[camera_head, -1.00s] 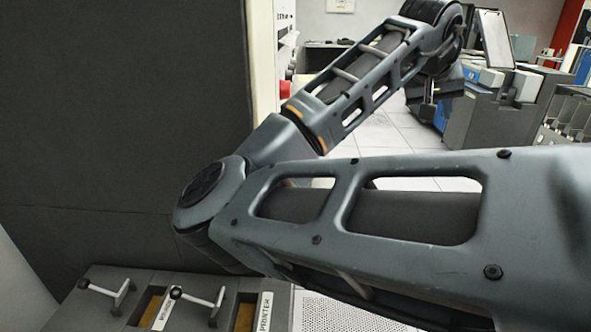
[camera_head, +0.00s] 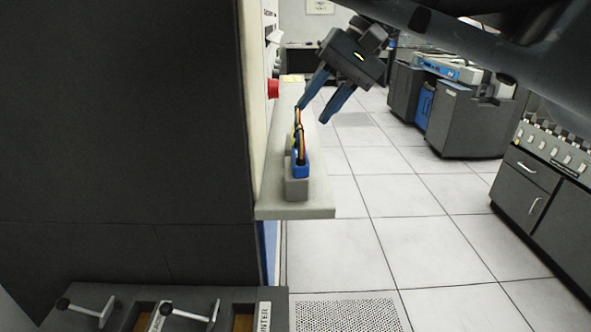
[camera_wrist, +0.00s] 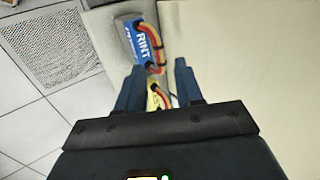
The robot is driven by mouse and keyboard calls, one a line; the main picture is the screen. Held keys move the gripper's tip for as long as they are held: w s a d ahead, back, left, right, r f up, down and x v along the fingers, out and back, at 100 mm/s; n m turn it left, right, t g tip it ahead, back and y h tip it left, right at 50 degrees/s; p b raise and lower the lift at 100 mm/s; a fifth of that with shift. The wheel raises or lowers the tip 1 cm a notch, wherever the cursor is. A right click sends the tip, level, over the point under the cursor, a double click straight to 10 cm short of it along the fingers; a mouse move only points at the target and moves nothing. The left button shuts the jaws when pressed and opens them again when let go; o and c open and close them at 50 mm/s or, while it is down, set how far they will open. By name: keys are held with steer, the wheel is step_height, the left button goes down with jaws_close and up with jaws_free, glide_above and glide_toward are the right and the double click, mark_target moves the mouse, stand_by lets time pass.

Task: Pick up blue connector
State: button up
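The blue connector (camera_head: 301,170) stands on a grey block on a narrow ledge beside the dark cabinet, with red, yellow and black wires rising from its top. In the wrist view the blue connector (camera_wrist: 140,42), printed "PRINT", lies just beyond the fingertips. My gripper (camera_head: 315,112) is open and tilted, above and behind the connector in the head view. In the wrist view its fingers (camera_wrist: 158,68) are apart, and I see no contact with the connector.
A yellow connector (camera_wrist: 154,101) with wires shows between my fingers in the wrist view. The ledge (camera_head: 315,206) has free surface at its near end. A red button (camera_head: 273,88) is on the cabinet side. Open tiled floor (camera_head: 420,235) lies to the right.

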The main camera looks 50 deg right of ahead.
mark_target(300, 126)
steer(key=x, duration=0.6)
steer(key=shift+s+a+p, duration=0.1)
steer(key=shift+p, duration=0.25)
jaws_close()
steer(key=shift+r, duration=0.1)
stand_by(1.0)
